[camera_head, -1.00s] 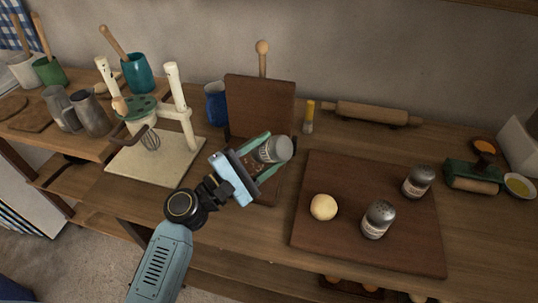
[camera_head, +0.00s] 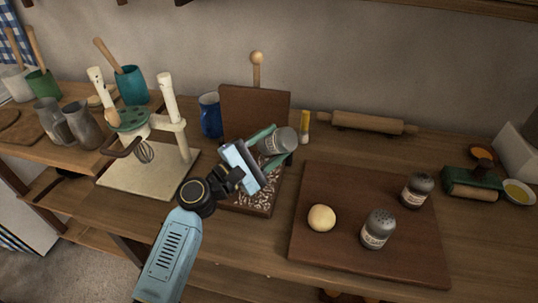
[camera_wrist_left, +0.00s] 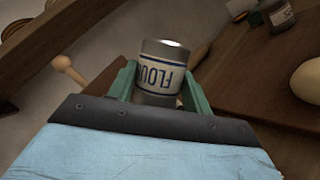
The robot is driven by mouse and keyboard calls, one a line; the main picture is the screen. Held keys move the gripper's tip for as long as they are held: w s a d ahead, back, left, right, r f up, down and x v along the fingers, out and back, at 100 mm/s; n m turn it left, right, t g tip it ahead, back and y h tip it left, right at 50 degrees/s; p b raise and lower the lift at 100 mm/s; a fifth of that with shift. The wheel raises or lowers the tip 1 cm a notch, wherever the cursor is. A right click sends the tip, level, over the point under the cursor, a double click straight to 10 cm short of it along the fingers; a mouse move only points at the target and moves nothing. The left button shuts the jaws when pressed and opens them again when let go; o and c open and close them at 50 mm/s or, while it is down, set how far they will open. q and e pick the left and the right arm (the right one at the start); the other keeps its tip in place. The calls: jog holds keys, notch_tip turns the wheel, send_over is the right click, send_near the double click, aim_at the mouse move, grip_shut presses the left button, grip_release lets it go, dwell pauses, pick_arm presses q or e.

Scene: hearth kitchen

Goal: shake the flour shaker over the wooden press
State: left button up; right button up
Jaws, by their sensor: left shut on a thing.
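The flour shaker (camera_head: 279,141) is a grey metal can with a white label. My left gripper (camera_head: 276,144) is shut on it and holds it tilted above the wooden press. In the left wrist view the shaker (camera_wrist_left: 160,72) sits between the green fingers, its FLOUR lettering upside down and partly hidden. The wooden press (camera_head: 254,102) has its dark brown lid raised, with a knobbed handle behind. White specks of flour lie on its lower plate (camera_head: 262,197), which my gripper partly covers. My right gripper is not in view.
A dark board (camera_head: 330,255) at right bears a dough ball (camera_head: 321,218) and two shakers (camera_head: 378,228). A rolling pin (camera_head: 360,122) lies behind. A cream stand mixer (camera_head: 165,150) stands at left and a blue mug (camera_head: 211,115) beside the press.

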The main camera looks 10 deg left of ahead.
pick_arm(q)
jog(key=shift+w+b, duration=0.3)
jog(key=shift+w, duration=0.7)
jog(key=shift+w+a, duration=0.2)
jog(key=shift+a, duration=0.25)
jog(key=shift+s+d, duration=0.2)
jog(key=shift+d, duration=0.25)
jog(key=shift+a+b, duration=1.2)
jog(key=shift+a, duration=2.95)
jog(key=s, duration=0.8)
jog(key=shift+p, duration=0.45)
